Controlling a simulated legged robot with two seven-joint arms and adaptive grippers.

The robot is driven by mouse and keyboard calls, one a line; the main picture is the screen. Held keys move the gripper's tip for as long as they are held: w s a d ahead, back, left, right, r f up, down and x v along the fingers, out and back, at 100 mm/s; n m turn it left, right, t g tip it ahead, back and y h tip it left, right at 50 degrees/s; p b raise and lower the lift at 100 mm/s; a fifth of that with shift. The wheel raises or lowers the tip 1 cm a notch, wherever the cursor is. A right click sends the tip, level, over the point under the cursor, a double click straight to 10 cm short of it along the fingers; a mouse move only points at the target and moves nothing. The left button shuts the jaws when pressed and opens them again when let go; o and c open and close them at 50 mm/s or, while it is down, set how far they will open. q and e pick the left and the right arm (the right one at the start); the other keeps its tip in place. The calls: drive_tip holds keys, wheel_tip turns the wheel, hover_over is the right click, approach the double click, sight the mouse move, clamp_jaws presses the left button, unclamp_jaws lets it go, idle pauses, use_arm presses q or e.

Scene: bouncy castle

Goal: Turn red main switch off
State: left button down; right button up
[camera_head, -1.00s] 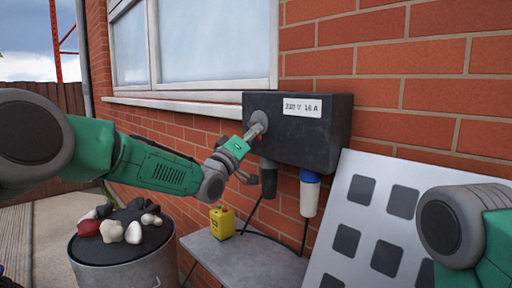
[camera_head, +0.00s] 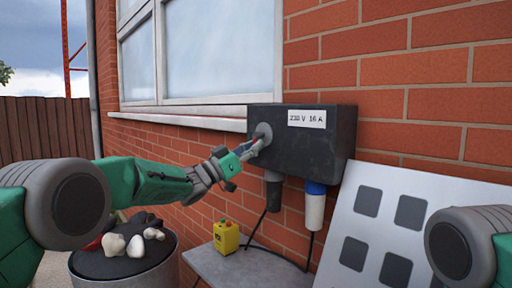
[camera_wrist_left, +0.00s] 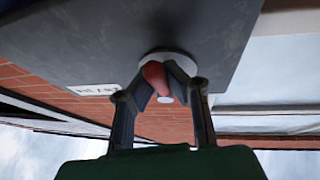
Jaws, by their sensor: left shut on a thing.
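The dark grey power box (camera_head: 335,135), labelled 230 V 16 A, hangs on the brick wall. A round grey switch plate (camera_head: 264,130) sits on its left side. My left gripper (camera_head: 257,144) reaches the plate from the left. In the wrist view its two fingers (camera_wrist_left: 165,88) close around the red knob, one on each side. My right gripper is out of view; only part of my right arm shows at the right edge.
Two plugs, one grey (camera_head: 273,190) and one blue-and-white (camera_head: 315,206), hang below the box with cables. A white panel with dark squares (camera_head: 340,220) leans at the right. A drum (camera_head: 125,268) holds stones.

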use_arm(q)
drive_tip(key=shift+d+f+m+g, duration=0.15)
drive_tip(key=shift+f+m+g, duration=0.25)
drive_tip(key=shift+f+m, duration=0.15)
drive_tip(key=c, duration=1.5)
unclamp_jaws()
drive_tip(key=shift+w+r, duration=0.1)
drive_tip(key=shift+r, duration=0.1)
drive_tip(key=v, duration=1.2)
